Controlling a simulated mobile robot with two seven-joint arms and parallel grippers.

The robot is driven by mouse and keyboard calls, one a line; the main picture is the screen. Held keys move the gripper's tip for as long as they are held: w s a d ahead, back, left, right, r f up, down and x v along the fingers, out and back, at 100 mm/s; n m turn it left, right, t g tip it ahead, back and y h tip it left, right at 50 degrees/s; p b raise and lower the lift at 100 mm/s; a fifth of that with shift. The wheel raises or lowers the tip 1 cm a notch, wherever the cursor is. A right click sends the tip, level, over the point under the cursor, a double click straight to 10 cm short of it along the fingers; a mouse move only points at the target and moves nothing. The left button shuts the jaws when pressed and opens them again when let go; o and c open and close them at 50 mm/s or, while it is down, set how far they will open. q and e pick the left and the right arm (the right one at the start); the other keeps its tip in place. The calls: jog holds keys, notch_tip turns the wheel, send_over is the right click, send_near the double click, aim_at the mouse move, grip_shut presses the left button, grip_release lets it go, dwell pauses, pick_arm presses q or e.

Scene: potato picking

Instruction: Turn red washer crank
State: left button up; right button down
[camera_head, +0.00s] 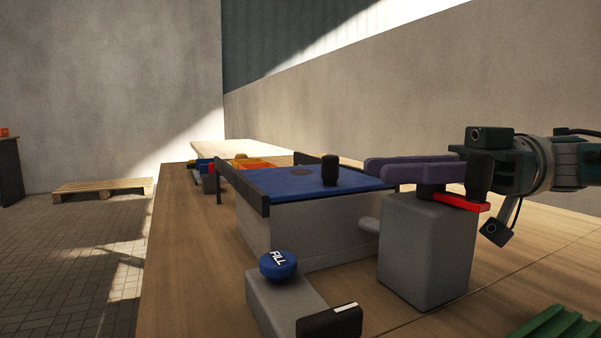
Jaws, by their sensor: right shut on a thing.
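The red washer crank (462,203) sits on top of a grey block (428,250) at the right. Its red arm points right and carries an upright black knob (479,175). My right gripper (369,170) comes in from the right, with its two purple fingers lying level above the block and pointing left. It is shut on the crank; the exact contact at the knob is hard to see. The blue-topped washer (315,183) stands just left of the block, with a black knob (329,169) on its lid. My left gripper is not in view.
A blue FILL button (278,264) on a grey box and a black switch (329,321) are in front. A green ribbed piece (556,324) lies at the lower right. Orange and blue bins (256,163) stand behind the washer. The wooden table (185,270) is clear at the left.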

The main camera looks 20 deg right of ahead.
aim_at(471, 171)
jog(key=c, duration=0.9)
grip_release()
jog(key=shift+o, duration=0.2)
jog(key=d+b, duration=0.1)
jog(key=d, duration=0.2)
jog(key=s+d+b, duration=0.1)
jog(key=d+b, duration=0.1)
jog(key=d, duration=0.1)
jog(key=d+b, duration=0.1)
jog(key=d, duration=0.2)
jog(key=shift+s+d, duration=0.35)
jog(key=shift+s, duration=0.05)
